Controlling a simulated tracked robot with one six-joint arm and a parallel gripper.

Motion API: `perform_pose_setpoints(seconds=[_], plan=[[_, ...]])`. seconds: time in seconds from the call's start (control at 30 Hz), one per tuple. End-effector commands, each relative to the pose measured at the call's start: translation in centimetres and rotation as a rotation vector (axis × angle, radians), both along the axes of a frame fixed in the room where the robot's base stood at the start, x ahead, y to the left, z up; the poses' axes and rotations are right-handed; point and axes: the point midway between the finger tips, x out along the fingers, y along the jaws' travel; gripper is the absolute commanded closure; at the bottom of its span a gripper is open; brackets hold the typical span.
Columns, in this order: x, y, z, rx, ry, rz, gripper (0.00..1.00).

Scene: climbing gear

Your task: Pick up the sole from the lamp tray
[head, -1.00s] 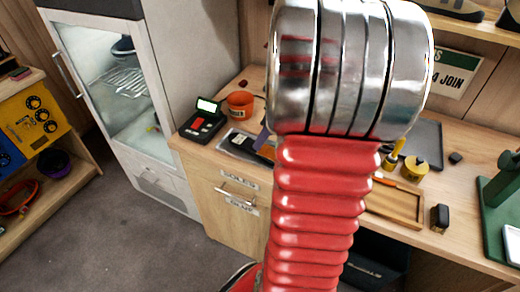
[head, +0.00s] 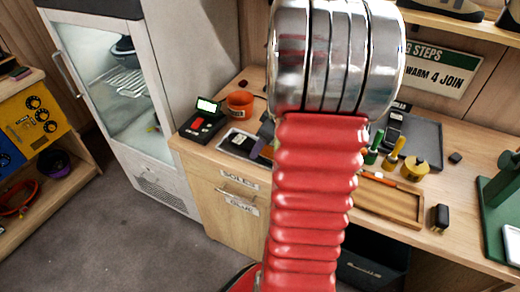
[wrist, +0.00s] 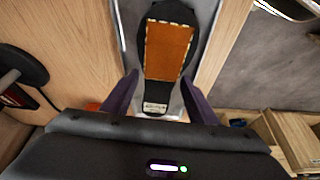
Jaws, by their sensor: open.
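The sole (wrist: 168,50) lies in the lamp tray (wrist: 206,25), centred in the wrist view. It is dark, with a brown-orange patch edged by pale dots and a small white label at its near end. My gripper (wrist: 160,78) is open, its two purple fingers on either side of the sole's near end, with nothing held. I cannot tell their height above the tray. In the head view the tray (head: 226,143) is on the counter left of my red arm, which hides its right part. One purple finger shows beside it.
A black device with a lit screen (head: 203,121) and an orange pot (head: 240,104) stand close behind the tray. Right of my arm are a wooden tray (head: 390,207), a yellow container (head: 415,168) and a green stand (head: 500,200). A glass-door cabinet (head: 120,90) stands left of the counter.

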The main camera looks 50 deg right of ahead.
Motion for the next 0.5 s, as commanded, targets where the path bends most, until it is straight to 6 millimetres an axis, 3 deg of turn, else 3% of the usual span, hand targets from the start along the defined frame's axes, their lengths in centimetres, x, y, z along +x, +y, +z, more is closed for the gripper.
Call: perform_pose_setpoints(seconds=[0.1,0.5], plan=[[0.01,0.0,0.01,0.0,0.0,0.0,0.48],[0.01,0.0,0.02,0.0,0.0,0.0,0.76]])
